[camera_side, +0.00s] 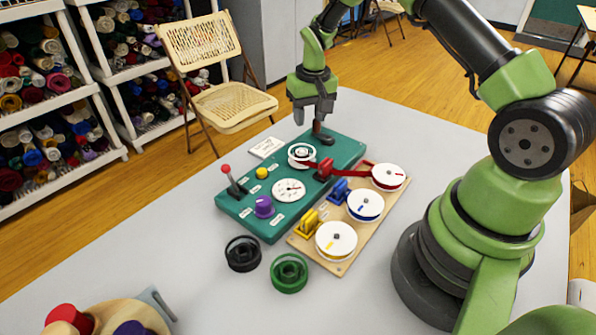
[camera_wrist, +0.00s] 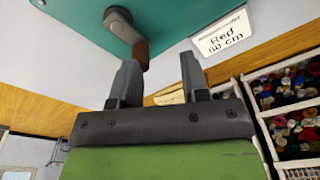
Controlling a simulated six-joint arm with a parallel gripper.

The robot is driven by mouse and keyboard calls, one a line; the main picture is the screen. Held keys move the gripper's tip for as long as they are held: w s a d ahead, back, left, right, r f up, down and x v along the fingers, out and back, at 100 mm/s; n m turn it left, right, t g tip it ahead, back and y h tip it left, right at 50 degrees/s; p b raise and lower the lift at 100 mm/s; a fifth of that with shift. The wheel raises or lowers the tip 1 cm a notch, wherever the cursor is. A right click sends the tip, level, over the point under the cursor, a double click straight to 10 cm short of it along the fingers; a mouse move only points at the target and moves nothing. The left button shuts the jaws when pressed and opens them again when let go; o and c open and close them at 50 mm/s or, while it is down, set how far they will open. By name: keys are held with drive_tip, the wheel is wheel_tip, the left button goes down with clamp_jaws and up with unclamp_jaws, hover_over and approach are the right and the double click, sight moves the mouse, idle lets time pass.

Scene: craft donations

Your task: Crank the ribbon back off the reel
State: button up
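A teal winding machine (camera_side: 245,212) stands on the table. Its reel (camera_side: 301,155), white with dark red ribbon on it, sits near the far end. The red ribbon (camera_side: 350,172) runs from there past a red guide to a white spool (camera_side: 389,177) on the wooden board. The dark crank (camera_side: 322,136) is beside the reel; in the wrist view its grey arm (camera_wrist: 121,24) carries a brown handle (camera_wrist: 141,54). My gripper (camera_side: 314,112) is open above the crank. In the wrist view its fingers (camera_wrist: 159,66) are apart, with the handle close to the left fingertip; contact is unclear.
A card (camera_wrist: 222,35) reads "Red" and a length in cm. The machine carries a red-knobbed lever (camera_side: 227,171), dial (camera_side: 289,190) and purple knob (camera_side: 263,207). Black (camera_side: 242,254) and green (camera_side: 289,273) empty reels lie in front. The table's left side is mostly clear.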

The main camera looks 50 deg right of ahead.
drive_tip(key=shift+s+a+f+g+y, duration=0.15)
drive_tip(key=shift+s+a+f+g, duration=0.15)
drive_tip(key=shift+s+f, duration=0.25)
drive_tip(key=shift+s+a+f+g+y, duration=0.2)
drive_tip(key=shift+s+f+g, duration=0.25)
drive_tip(key=shift+s, duration=0.15)
drive_tip(key=shift+d+r, duration=0.1)
drive_tip(key=shift+r, duration=0.75)
drive_tip(key=c, duration=0.5)
drive_tip(key=o, duration=0.5)
wheel_tip(320, 180, up, 3)
drive_tip(key=shift+f, duration=0.1)
drive_tip(key=shift+w+r, duration=0.1)
drive_tip(key=shift+r, duration=0.8)
